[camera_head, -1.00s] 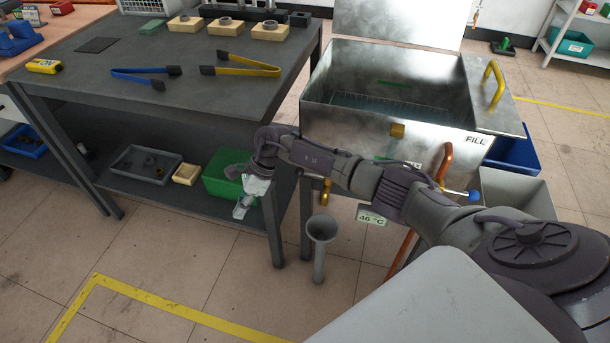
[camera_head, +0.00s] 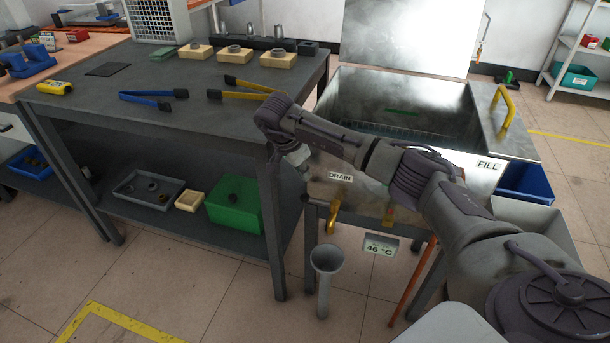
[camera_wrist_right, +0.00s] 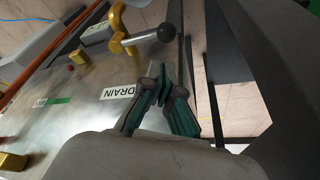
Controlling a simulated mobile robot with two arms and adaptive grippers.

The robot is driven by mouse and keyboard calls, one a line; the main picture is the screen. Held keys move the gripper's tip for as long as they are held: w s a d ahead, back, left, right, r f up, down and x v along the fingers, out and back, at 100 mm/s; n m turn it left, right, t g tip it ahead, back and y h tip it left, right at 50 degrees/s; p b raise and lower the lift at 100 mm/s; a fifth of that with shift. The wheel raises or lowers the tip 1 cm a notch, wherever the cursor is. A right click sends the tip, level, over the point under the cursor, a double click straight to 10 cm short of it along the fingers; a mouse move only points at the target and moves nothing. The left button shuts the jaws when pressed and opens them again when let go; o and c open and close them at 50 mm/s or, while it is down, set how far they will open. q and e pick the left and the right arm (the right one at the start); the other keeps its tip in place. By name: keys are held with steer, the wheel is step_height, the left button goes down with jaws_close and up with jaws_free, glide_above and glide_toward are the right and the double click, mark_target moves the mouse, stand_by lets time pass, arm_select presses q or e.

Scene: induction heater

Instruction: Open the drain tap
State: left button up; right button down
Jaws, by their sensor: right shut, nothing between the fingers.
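The drain tap is a brass fitting with a metal lever ending in a black ball (camera_wrist_right: 166,32), at the top of the right wrist view. In the head view its brass body (camera_head: 332,215) hangs at the tank's lower front, below the white DRAIN label (camera_head: 340,177). My right gripper (camera_head: 300,158) is beside the tank's front left corner, above the tap, partly covered by my arm. In the wrist view its dark green fingers (camera_wrist_right: 161,88) are together and empty, beside the DRAIN label and apart from the lever. My left gripper is out of view.
The open metal tank (camera_head: 400,100) stands right of a grey workbench (camera_head: 190,110), whose leg is close to my right gripper. A grey funnel pipe (camera_head: 325,262) rises from the floor below the tap. A 46 °C display (camera_head: 380,245) hangs under the tank.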

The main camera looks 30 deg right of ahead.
mark_target(311, 188)
steer(key=x, duration=0.6)
steer(key=shift+f+b, duration=0.2)
steer(key=shift+b, duration=0.1)
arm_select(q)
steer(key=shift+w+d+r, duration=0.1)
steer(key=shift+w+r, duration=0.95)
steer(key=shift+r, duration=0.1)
arm_select(e)
steer(key=shift+w+d+f, duration=0.1)
steer(key=shift+d+f, duration=0.2)
steer(key=shift+f, duration=0.35)
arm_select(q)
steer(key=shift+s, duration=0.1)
arm_select(e)
steer(key=shift+a, duration=0.1)
